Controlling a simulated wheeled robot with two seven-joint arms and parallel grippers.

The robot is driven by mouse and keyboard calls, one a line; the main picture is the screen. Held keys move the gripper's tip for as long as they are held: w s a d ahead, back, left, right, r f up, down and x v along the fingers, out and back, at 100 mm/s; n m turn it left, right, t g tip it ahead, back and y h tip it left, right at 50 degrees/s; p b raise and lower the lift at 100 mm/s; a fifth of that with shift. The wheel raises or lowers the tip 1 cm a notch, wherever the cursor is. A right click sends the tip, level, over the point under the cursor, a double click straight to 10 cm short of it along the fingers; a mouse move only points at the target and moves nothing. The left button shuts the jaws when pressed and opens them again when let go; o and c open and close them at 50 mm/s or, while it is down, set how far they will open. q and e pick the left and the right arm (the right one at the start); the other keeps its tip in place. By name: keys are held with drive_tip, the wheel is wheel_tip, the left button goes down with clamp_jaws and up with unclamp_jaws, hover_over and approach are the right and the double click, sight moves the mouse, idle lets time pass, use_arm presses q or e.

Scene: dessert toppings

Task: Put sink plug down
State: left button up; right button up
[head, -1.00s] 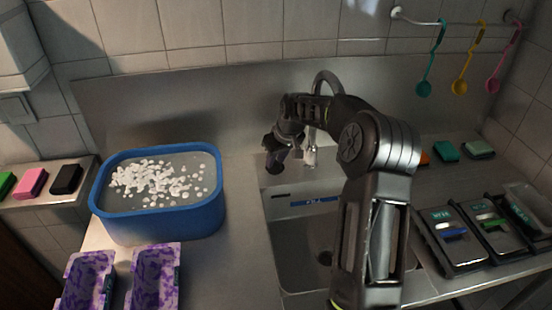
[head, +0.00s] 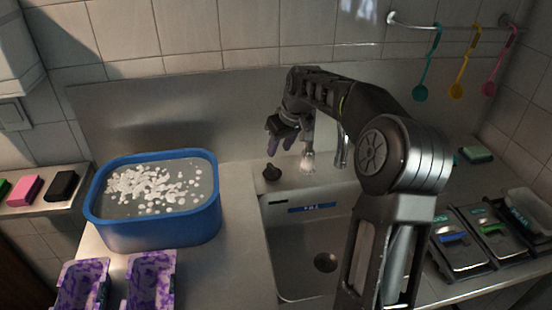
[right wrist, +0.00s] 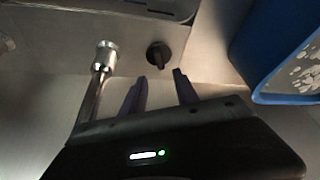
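The dark sink plug (head: 271,172) stands on the steel ledge behind the sink's back left corner. It also shows in the right wrist view (right wrist: 158,53), just beyond the fingertips. My right gripper (head: 281,146) is above the plug and apart from it. Its two purple fingers are spread with nothing between them, as the right wrist view (right wrist: 158,80) also shows. The sink (head: 312,238) has its dark drain hole (head: 325,262) uncovered. My left gripper is out of view.
The chrome faucet (head: 308,160) is close to the right gripper. A blue tub (head: 150,233) with white bits stands left of the sink. Purple-patterned trays (head: 150,285) are in front of it. Dark lidded containers (head: 462,252) stand to the right.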

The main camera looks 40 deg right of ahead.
drive_tip(key=v, duration=0.2)
drive_tip(key=shift+s+r, duration=0.15)
drive_tip(key=shift+r, duration=0.05)
idle(0.9)
